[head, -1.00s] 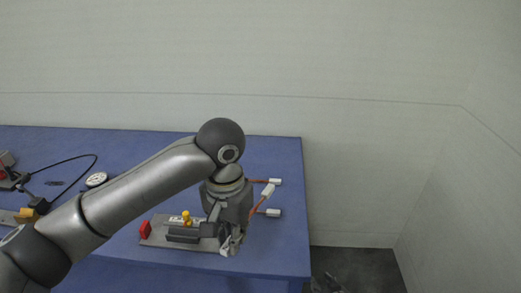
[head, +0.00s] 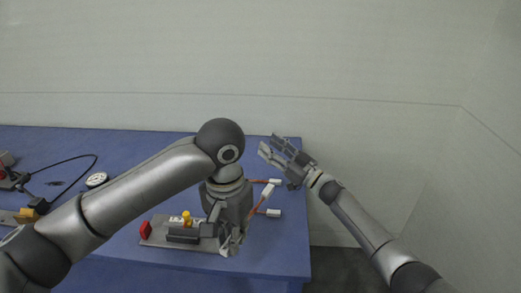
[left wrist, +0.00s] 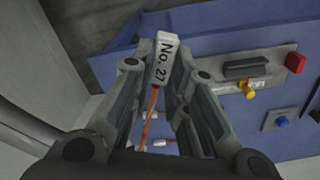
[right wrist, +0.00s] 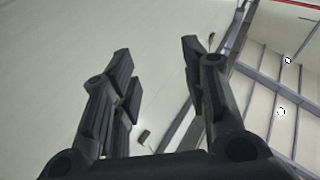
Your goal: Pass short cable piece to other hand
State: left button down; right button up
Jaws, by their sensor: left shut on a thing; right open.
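My left gripper (head: 232,241) is shut on one white end of the short cable piece, above the front right of the blue table. In the left wrist view that end (left wrist: 163,62) reads "No. 27" between the fingertips, with an orange-red cable running from it. In the head view the cable's other white end (head: 268,191) points up and right, away from the fingers. My right gripper (head: 271,146) is open and empty, near the table's back right corner. It is behind and apart from the cable piece. The right wrist view shows nothing between its fingers (right wrist: 157,50).
Two more white-ended pieces (head: 275,181) (head: 273,213) show at the table's right side. A grey plate with a red block (head: 145,229) and a yellow knob (head: 187,218) lies left of my left gripper.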

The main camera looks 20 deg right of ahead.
pick_arm(q)
jog(key=shift+d, duration=0.1)
pick_arm(e)
jog(key=s+a+r+n+g+y, duration=0.2)
jog(key=s+a+r+n+g, duration=0.4)
jog(key=a+n+g, duration=0.35)
jog(key=s+a+r+n+g+y, duration=0.2)
jog(key=s+a+r+n+g, duration=0.5)
jog(key=a, duration=0.4)
jog(key=n+h, duration=0.3)
jog(key=h, duration=1.4)
send_over(262, 198)
jog(key=shift+g, duration=0.45)
notch_tip(262, 198, down, 13)
jog(key=shift+w+r, duration=0.15)
